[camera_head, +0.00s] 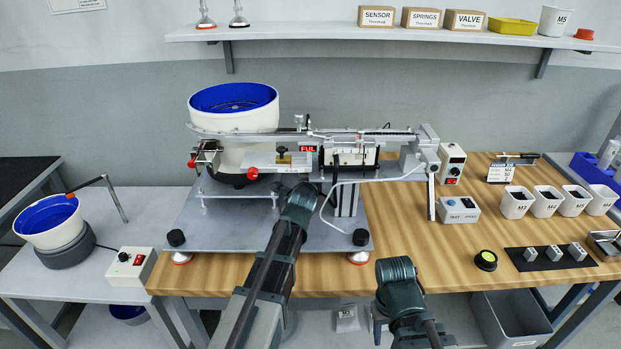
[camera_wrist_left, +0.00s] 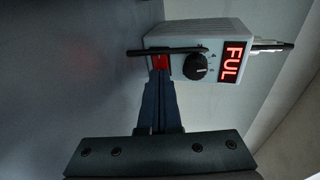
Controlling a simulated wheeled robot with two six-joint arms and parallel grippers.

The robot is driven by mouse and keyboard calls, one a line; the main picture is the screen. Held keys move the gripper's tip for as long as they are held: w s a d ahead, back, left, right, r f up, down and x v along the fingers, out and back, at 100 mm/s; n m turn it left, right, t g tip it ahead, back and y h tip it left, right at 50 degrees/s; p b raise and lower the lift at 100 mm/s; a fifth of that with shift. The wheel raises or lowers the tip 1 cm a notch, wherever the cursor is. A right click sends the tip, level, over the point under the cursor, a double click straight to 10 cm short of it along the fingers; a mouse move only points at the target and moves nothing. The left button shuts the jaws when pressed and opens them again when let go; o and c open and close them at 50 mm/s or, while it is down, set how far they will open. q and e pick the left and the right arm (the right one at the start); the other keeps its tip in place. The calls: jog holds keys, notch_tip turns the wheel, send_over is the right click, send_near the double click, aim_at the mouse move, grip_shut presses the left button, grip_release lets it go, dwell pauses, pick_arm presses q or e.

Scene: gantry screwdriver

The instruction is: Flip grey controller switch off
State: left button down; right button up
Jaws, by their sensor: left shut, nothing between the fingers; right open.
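The grey controller (camera_wrist_left: 207,38) fills the upper middle of the left wrist view, turned on its side. It has a lit red "FUL" display (camera_wrist_left: 232,62), a black knob (camera_wrist_left: 196,66) and a red switch (camera_wrist_left: 161,62). My left gripper (camera_wrist_left: 160,76) is shut and empty, its fingertips right at the red switch; contact cannot be told. A black bar (camera_wrist_left: 165,50) crosses over the switch. In the head view, only the lit display (camera_head: 308,149) shows clearly, and my left arm hides the gripper. My right gripper (camera_head: 379,318) is low in front of the table's edge, open, its fingers barely visible.
The feeder machine with a blue-lined bowl (camera_head: 234,99) stands around the controller. To the right are a test box (camera_head: 458,210), several white bins (camera_head: 517,202) and a black mat (camera_head: 570,262). Bare wood lies at front centre.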

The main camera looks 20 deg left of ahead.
pick_arm(q)
jog(key=shift+w, duration=0.25)
jog(key=shift+s+d, duration=0.2)
jog(key=shift+s, duration=0.3)
jog(key=s, duration=0.1)
jog(key=s+d, duration=0.1)
jog(key=s, duration=0.1)
jog(key=shift+s+d, duration=0.1)
jog(key=shift+s, duration=0.05)
jog(key=s+d+r+p, duration=0.1)
jog(key=s, duration=0.1)
jog(key=s+d+r+p, duration=0.1)
jog(key=s, duration=0.2)
jog(key=s+d+r+p, duration=0.1)
jog(key=s, duration=0.2)
jog(key=shift+s+d, duration=0.15)
jog(key=shift+d, duration=0.25)
pick_arm(e)
jog(key=r, duration=0.3)
jog(key=shift+s+d, duration=0.2)
jog(key=shift+d, duration=0.2)
pick_arm(q)
jog(key=shift+s, duration=0.1)
